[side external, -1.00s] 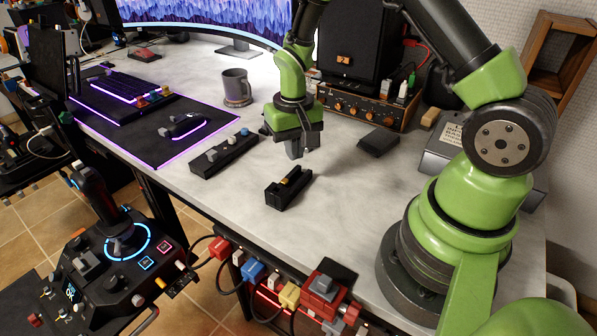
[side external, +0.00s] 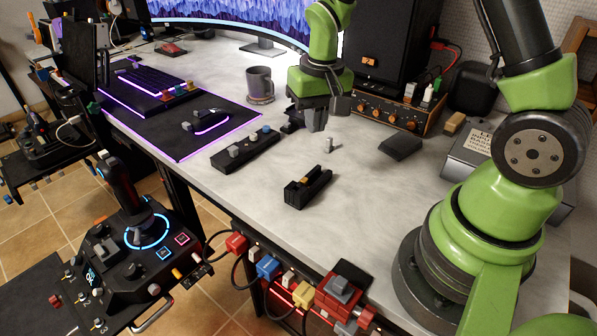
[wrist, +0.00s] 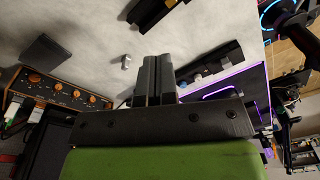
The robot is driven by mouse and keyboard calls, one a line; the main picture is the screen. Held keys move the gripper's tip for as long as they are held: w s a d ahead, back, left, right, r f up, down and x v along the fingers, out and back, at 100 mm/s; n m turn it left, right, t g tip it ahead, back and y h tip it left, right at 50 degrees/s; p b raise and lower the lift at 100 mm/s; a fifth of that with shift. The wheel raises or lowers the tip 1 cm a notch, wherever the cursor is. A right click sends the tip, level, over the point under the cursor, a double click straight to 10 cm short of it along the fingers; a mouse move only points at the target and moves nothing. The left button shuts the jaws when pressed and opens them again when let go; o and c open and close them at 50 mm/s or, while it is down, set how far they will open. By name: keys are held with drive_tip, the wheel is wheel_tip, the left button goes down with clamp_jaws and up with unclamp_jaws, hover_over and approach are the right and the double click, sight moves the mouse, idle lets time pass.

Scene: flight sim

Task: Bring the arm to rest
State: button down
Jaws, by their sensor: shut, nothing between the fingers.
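My gripper (side external: 317,122) is shut and empty. It points down above the pale desk, in front of the black speaker and behind a small black slotted block. In the wrist view my gripper's fingers (wrist: 160,60) are together with nothing between them. A small grey peg (side external: 329,145) stands on the desk just right of and below the gripper in the side view. It also shows in the wrist view (wrist: 126,62), left of the fingers and apart from them.
The black slotted block (side external: 308,188) lies nearer the front edge. A black switch strip (side external: 245,149), a mug (side external: 259,84) and a dark flat box (side external: 401,147) are around the gripper. An amplifier (side external: 388,109) and speaker stand behind. A joystick console (side external: 135,250) is off the desk's front.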

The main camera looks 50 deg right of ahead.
drive_tip(key=s+a+r+t, duration=0.2)
drive_tip(key=s+r, duration=0.1)
drive_tip(key=r, duration=0.3)
drive_tip(key=s+a+r+t, duration=0.1)
drive_tip(key=s+a+r, duration=0.15)
drive_tip(key=r, duration=0.35)
drive_tip(key=s+a+r+n+t+y, duration=0.1)
drive_tip(key=s+r, duration=0.4)
drive_tip(key=s, duration=0.5)
drive_tip(key=shift+a+n+t+y, duration=0.45)
drive_tip(key=shift+a+t, duration=0.45)
drive_tip(key=shift+t, duration=0.3)
